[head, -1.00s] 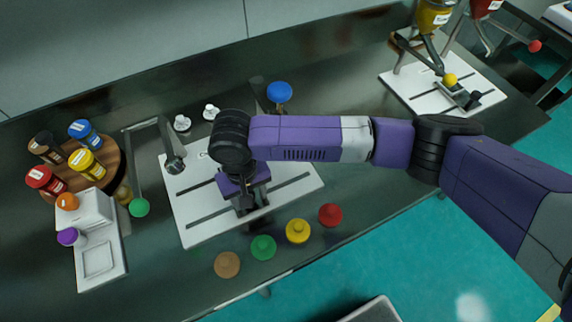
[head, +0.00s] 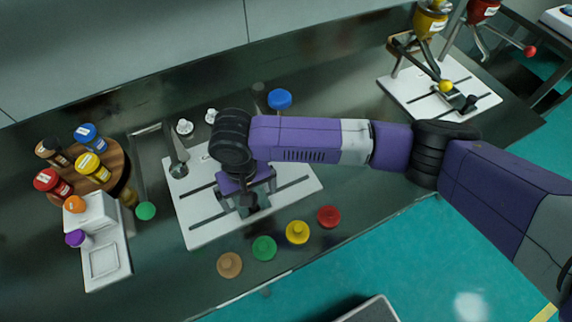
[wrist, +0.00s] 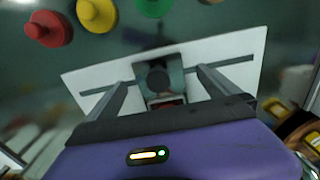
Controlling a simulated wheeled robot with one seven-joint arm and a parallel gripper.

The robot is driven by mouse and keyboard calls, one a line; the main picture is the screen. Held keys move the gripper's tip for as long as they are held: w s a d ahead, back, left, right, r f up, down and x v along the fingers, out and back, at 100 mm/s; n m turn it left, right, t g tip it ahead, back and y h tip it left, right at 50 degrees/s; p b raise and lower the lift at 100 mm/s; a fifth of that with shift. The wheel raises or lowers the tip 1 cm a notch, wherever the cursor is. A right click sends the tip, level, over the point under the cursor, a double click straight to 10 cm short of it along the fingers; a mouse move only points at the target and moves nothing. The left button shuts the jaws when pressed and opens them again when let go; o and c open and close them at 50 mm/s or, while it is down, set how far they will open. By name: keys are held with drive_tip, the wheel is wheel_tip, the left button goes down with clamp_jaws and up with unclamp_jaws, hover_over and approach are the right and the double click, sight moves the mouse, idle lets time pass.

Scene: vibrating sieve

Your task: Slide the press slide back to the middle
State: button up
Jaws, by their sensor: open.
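The press slide (wrist: 158,80) is a dark block with a round dark knob, on a white slotted plate (wrist: 95,78). In the wrist view, one finger of my gripper (wrist: 164,82) is on each side of the block, with visible gaps. The gripper is open. In the head view, the slide (head: 258,204) is partly hidden under my gripper (head: 246,193), which hangs over the middle of the plate (head: 205,232). I cannot tell how far down the fingertips reach.
Tan (head: 229,264), green (head: 264,248), yellow (head: 297,231) and red (head: 328,217) knobbed caps lie along the counter's front edge. A round wooden tray (head: 118,160) with jars stands left. A white dispenser (head: 94,214) is below it. Another white plate (head: 400,90) is at right.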

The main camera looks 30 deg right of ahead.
drive_tip(key=shift+r+p, duration=3.2)
drive_tip(key=shift+r, duration=0.1)
